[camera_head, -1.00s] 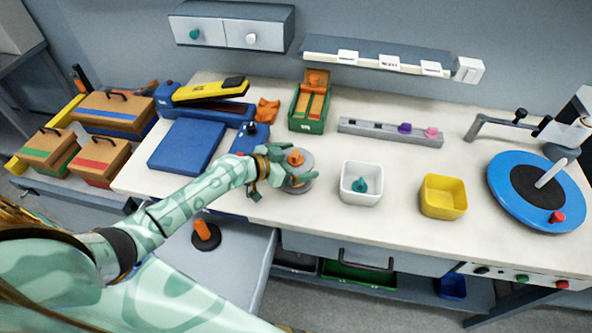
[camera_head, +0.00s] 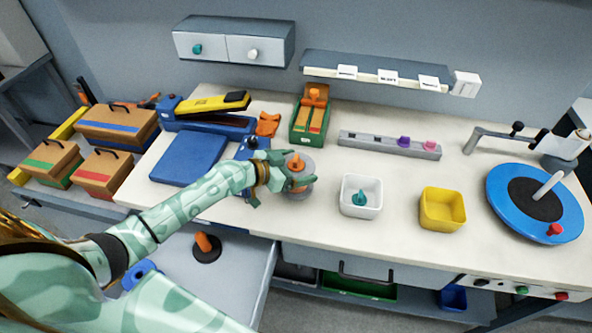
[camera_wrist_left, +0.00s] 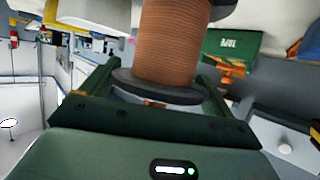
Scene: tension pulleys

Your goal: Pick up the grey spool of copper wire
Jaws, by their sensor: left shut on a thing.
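My left gripper (camera_head: 293,181) reaches in from the left and is shut on the spool, with a finger on either side. The fingers partly hide the spool in the head view. I cannot tell whether its base is clear of the bench. My right gripper is not in view.
A white bin (camera_head: 361,207) with a teal peg and a yellow bin (camera_head: 443,219) stand right of the spool. A blue turntable (camera_head: 507,210) is farther right. A green box (camera_head: 300,133) and grey rail (camera_head: 360,140) lie behind. An open drawer (camera_head: 228,270) sits below my arm.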

